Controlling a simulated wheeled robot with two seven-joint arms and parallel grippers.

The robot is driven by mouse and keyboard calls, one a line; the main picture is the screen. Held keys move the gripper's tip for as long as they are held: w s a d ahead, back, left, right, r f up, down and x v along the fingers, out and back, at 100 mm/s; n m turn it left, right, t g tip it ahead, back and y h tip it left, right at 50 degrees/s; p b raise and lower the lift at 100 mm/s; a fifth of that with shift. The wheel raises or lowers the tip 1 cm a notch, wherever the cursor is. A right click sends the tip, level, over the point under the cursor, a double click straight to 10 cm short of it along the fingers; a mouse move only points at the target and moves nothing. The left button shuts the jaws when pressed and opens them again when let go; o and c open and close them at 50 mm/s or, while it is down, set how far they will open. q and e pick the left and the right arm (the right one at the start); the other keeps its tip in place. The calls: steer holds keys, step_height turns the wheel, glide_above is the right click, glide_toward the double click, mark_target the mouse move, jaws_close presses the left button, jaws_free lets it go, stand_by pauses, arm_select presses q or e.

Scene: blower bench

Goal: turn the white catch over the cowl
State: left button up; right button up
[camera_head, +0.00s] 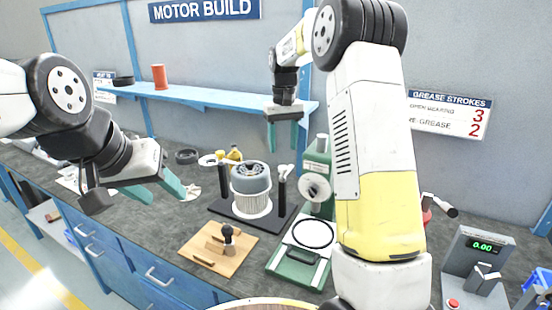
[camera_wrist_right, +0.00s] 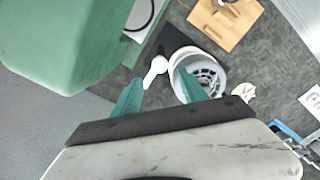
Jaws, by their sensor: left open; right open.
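The grey motor (camera_head: 250,176) sits in a white ribbed cowl (camera_head: 252,205) between two black posts on a dark base (camera_head: 225,209). A white catch (camera_head: 285,169) tops the right post, and another white piece (camera_head: 208,160) tops the left post. In the right wrist view, the catch (camera_wrist_right: 155,69) lies beside the cowl (camera_wrist_right: 176,82), not across it. My right gripper (camera_head: 285,134) is open and empty, pointing down above the right post; its fingers (camera_wrist_right: 160,97) show either side of the catch in its view, apart from it. My left gripper (camera_head: 150,190) is open and empty, left of the base.
A green press (camera_head: 318,165) stands close right of the posts; its body (camera_wrist_right: 60,40) fills the wrist view's upper left. A wooden board (camera_head: 218,243) with a black-knobbed tool lies in front. A blue shelf (camera_head: 205,96) runs behind. A scale (camera_head: 480,262) stands far right.

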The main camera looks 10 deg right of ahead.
mark_target(283, 167)
step_height(283, 167, down, 7)
steer(key=shift+f, duration=0.1)
stand_by(0.3)
jaws_close()
stand_by(1.3)
